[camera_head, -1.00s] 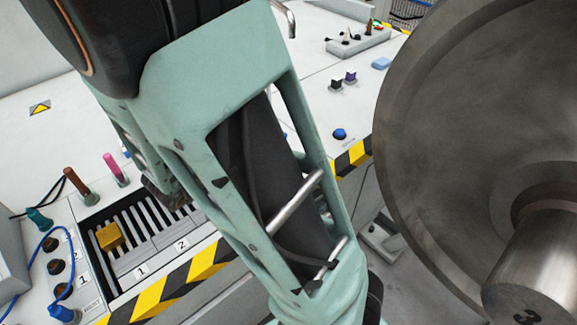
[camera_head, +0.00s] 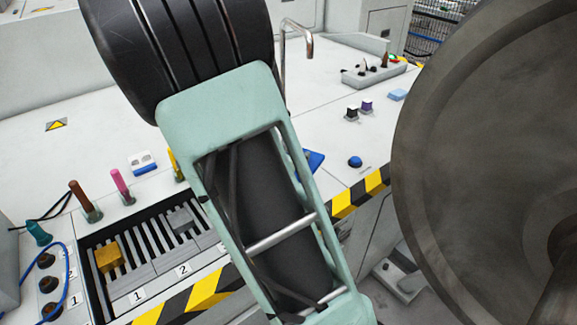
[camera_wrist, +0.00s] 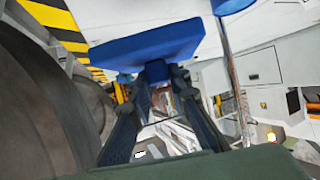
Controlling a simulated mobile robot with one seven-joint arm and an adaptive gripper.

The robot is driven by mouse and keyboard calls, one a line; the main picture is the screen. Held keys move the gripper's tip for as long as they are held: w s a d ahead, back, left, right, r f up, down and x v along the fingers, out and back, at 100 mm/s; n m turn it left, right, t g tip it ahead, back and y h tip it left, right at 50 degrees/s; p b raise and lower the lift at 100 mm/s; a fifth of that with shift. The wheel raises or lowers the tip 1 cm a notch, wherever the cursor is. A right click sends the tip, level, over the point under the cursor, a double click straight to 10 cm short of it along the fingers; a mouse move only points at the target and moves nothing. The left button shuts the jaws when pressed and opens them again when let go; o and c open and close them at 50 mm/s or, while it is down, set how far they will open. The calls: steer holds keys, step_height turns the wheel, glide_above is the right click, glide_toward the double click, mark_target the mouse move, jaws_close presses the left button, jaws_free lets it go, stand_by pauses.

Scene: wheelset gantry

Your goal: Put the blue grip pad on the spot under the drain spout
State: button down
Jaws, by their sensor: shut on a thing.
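In the wrist view the blue grip pad (camera_wrist: 150,42), a flat blue plate with a short stem, is held at the tips of my gripper (camera_wrist: 157,82), which is shut on the stem. In the head view my gripper is hidden behind my arm. A flat blue piece (camera_head: 315,160) shows just right of the arm there; I cannot tell for sure that it is the held pad. The drain spout (camera_head: 308,45), a bent metal pipe, stands at the back of the white bench, above and beyond that piece. The spot under the spout is not clearly visible.
A blue knob (camera_head: 355,161), small dark blocks (camera_head: 352,114) and a light blue block (camera_head: 397,95) are on the bench to the right. A slotted tray (camera_head: 150,250) with a yellow block (camera_head: 108,257) is lower left. A large wheel (camera_head: 480,160) fills the right side.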

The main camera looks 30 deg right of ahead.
steer(key=w+d+f, duration=0.1)
steer(key=f+b, duration=0.1)
steer(key=f, duration=0.1)
steer(key=w+d+f, duration=0.1)
steer(key=f, duration=0.1)
steer(key=shift+w+d+b, duration=0.3)
steer(key=shift+b, duration=0.05)
steer(key=shift+w+d+f+b, duration=0.1)
steer(key=shift+f+b, duration=0.25)
steer(key=shift+f, duration=0.5)
steer(key=shift+w+d+f+b, duration=0.1)
steer(key=shift+f+b, duration=0.25)
steer(key=shift+f, duration=0.5)
steer(key=shift+f, duration=0.1)
steer(key=shift+f, duration=0.15)
steer(key=c, duration=1.8)
jaws_free()
